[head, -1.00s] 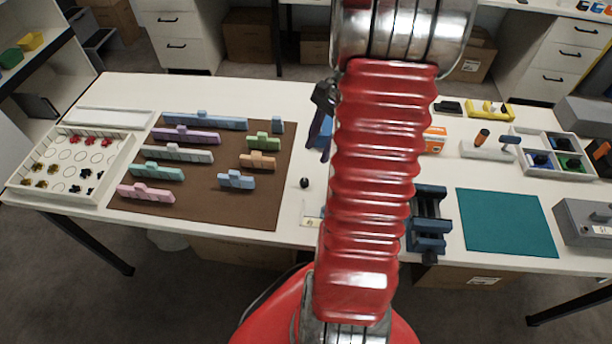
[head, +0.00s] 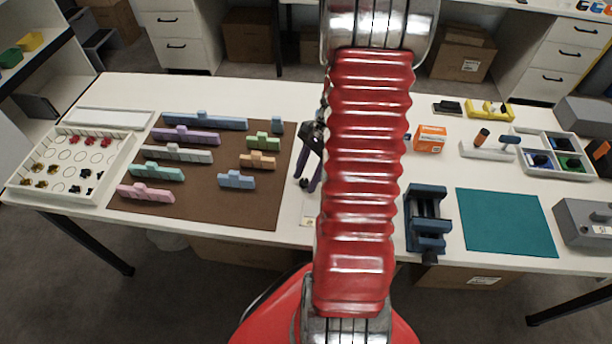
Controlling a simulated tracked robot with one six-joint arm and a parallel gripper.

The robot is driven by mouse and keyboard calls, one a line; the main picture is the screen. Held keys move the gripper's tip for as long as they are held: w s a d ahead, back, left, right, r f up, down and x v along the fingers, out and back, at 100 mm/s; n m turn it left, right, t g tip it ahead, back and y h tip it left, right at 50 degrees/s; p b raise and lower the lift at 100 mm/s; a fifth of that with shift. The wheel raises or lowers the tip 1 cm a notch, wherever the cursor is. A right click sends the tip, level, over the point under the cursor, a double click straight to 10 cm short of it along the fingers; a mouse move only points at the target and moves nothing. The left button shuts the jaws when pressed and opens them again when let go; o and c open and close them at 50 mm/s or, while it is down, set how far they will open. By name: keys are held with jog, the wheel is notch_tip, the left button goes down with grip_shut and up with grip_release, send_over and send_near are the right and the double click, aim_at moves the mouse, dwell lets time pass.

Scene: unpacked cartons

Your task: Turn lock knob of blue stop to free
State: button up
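My gripper (head: 306,182), dark with purple-grey fingers, hangs over the table just left of my red arm. Its fingers look apart, with the tips close to the small black ball knob at the brown mat's right edge. Whether they touch that knob I cannot tell. No blue stop with a lock knob shows clearly; my arm covers the table middle, where it may be hidden. A small pale label plate (head: 309,221) lies on the table in front of the gripper.
The brown mat (head: 210,205) with several coloured blocks lies left. Right of my arm stand a dark blue vise (head: 427,222), an orange box (head: 430,138), a teal mat (head: 507,222) and a grey box (head: 585,222). A white tray (head: 122,165) is far left.

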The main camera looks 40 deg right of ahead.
jog(key=shift+c, duration=0.6)
grip_shut()
jog(key=shift+a, duration=0.1)
